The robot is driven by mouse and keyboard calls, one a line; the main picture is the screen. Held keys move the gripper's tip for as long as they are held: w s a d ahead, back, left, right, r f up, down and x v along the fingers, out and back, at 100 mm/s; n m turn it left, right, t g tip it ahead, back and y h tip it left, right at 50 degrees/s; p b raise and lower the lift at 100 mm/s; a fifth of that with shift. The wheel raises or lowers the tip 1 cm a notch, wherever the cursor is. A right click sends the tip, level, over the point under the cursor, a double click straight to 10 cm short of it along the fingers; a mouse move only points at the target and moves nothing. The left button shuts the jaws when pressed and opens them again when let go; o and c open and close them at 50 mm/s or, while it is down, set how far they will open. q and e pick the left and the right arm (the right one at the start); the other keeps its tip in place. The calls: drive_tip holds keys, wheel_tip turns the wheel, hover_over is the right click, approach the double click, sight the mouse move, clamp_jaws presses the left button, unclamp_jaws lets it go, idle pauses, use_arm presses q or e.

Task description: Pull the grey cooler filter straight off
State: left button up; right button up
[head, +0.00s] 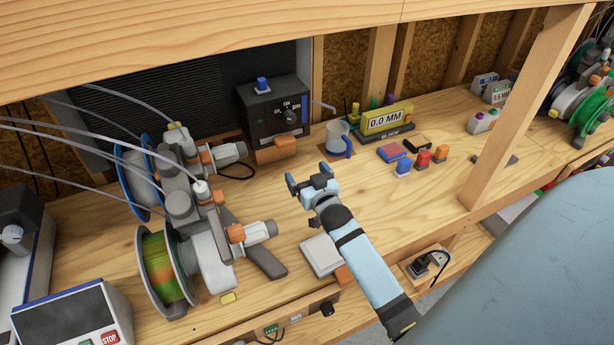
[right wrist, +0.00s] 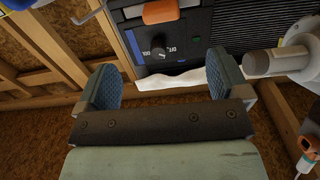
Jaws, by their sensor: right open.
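I cannot tell for sure which part is the grey cooler filter. A grey cylinder with an orange collar (head: 230,152) sticks out to the right behind the spools; a similar grey cylinder (head: 262,230) sits nearer. A grey cylinder also shows at the right of the right wrist view (right wrist: 282,62). My right gripper (head: 308,178) is open and empty above the bench, to the right of both cylinders and apart from them. In the right wrist view its fingers (right wrist: 163,75) are spread, with the black control box (right wrist: 165,45) beyond. My left gripper is out of view.
The control box (head: 272,112) stands at the back, with an orange block (head: 276,150) at its front. A grey mug (head: 338,134), a display (head: 386,120) and coloured blocks lie to its right. A white flat box (head: 320,256) lies near the front edge. A post (head: 522,105) stands at right.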

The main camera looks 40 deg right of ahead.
sight(288, 146)
drive_tip(key=b+x, duration=0.5)
drive_tip(key=x, duration=0.7)
drive_tip(key=shift+w+f+b, duration=0.15)
drive_tip(key=shift+w+b, duration=0.05)
drive_tip(key=shift+b, duration=0.1)
drive_tip(key=shift+w+d, duration=0.1)
drive_tip(key=shift+w, duration=0.6)
drive_tip(key=c, duration=1.2)
drive_tip(key=shift+o, duration=0.2)
drive_tip(key=shift+p+v, duration=1.2)
drive_tip(key=shift+v, duration=1.55)
drive_tip(key=p+v, duration=0.3)
drive_tip(key=v, duration=0.5)
drive_tip(key=shift+s+d, duration=0.1)
drive_tip(key=shift+s, duration=0.05)
